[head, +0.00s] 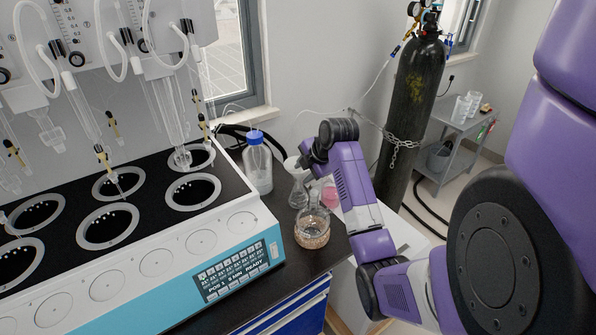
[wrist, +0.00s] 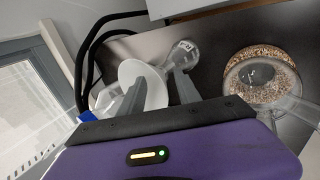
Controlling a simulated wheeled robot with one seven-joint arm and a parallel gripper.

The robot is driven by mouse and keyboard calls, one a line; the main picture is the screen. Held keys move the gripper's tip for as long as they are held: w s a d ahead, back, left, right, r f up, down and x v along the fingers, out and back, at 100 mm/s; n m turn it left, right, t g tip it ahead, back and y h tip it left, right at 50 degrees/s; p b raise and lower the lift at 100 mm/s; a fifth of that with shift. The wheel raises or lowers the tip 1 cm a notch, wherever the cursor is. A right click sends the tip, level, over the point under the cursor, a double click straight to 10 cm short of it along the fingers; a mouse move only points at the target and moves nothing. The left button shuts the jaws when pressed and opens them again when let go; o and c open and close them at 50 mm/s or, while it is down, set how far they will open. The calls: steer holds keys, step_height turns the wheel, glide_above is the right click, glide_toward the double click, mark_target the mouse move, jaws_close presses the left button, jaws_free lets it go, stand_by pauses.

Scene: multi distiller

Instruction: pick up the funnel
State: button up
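The white funnel (wrist: 147,74) shows as a pale cone in the wrist view, at and between the fingertips of my gripper (wrist: 159,78). The fingers are spread apart, one overlapping the funnel's left part and one at its right side. I cannot tell whether they touch it. In the head view the funnel (head: 292,164) is above a clear conical flask (head: 298,192) on the dark bench, partly behind my gripper (head: 308,163). The funnel's stem is not clearly visible.
A blue-capped bottle (head: 257,165) stands just left of the funnel. A round flask with brown granules (head: 312,232) stands in front, and a flask with pink content (head: 330,196) sits behind my arm. The distiller (head: 150,255) fills the left; a chained gas cylinder (head: 408,120) stands behind.

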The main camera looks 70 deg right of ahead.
steer(key=shift+w+d+f, duration=0.1)
steer(key=shift+f, duration=0.15)
jaws_close()
stand_by(0.4)
